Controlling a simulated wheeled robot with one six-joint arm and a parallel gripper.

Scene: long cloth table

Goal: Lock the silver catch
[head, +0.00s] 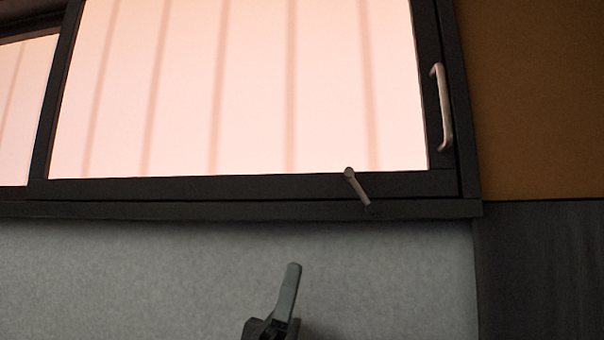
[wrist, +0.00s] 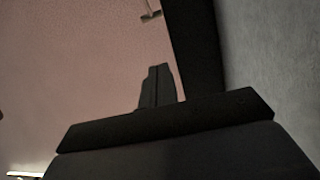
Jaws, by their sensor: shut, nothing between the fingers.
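The silver catch (head: 357,188) is a small lever on the bottom rail of the dark window frame, near its right corner. It leans, with its knobbed upper end to the left and its lower end to the right. My gripper (head: 293,268) is below the frame and left of the catch, in front of the grey wall, apart from the catch. Its fingers are shut and empty. In the wrist view my gripper (wrist: 160,68) points up, and a small pale metal piece (wrist: 151,16), perhaps the catch, is cut by the top edge.
A silver pull handle (head: 442,108) stands on the right stile of the window frame (head: 250,188). The pane (head: 240,85) is pale pink with vertical stripes. Grey wall (head: 130,275) lies below, with a dark panel (head: 540,270) at lower right. The space between my gripper and the catch looks clear.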

